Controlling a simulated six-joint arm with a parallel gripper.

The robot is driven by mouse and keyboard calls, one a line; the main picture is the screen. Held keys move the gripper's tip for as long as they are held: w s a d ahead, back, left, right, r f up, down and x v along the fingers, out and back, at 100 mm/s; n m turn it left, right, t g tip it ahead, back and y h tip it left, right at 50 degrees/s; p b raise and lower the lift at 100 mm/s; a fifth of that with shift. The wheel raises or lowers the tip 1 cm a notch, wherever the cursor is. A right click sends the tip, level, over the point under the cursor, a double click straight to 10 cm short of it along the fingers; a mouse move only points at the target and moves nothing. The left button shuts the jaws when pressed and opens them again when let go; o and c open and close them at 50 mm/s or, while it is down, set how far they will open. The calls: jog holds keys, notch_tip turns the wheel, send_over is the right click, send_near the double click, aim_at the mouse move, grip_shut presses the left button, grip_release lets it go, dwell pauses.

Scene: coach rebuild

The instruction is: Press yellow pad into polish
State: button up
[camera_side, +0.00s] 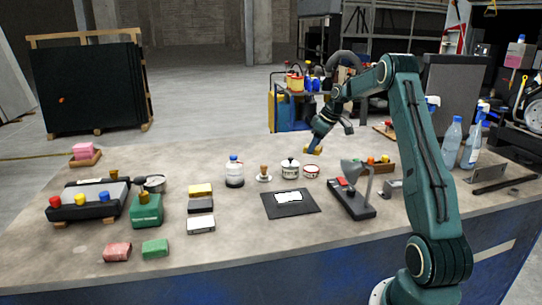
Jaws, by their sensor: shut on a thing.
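My gripper (317,143) points down above the back middle of the bench. It is shut on a small yellow pad (314,150), which shows just below the fingertips. Below the pad stands a low round tin with a red rim (311,172), which looks like the polish. A gap shows between pad and tin, but how far apart they are in depth is hard to tell. The tin's contents are too small to make out. A white lidded pot (290,168) stands close to the tin's left.
A black mat (268,208) with a white item lies in front of the tin. A white bottle (234,172) and a small wooden-handled stamp (264,174) stand left. The bench's front middle is clear.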

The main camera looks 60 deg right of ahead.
aim_at(309, 168)
jog(key=shift+f, duration=2.7)
jog(key=shift+f, duration=0.55)
jog(key=shift+r, duration=3.55)
jog(key=shift+r, duration=0.1)
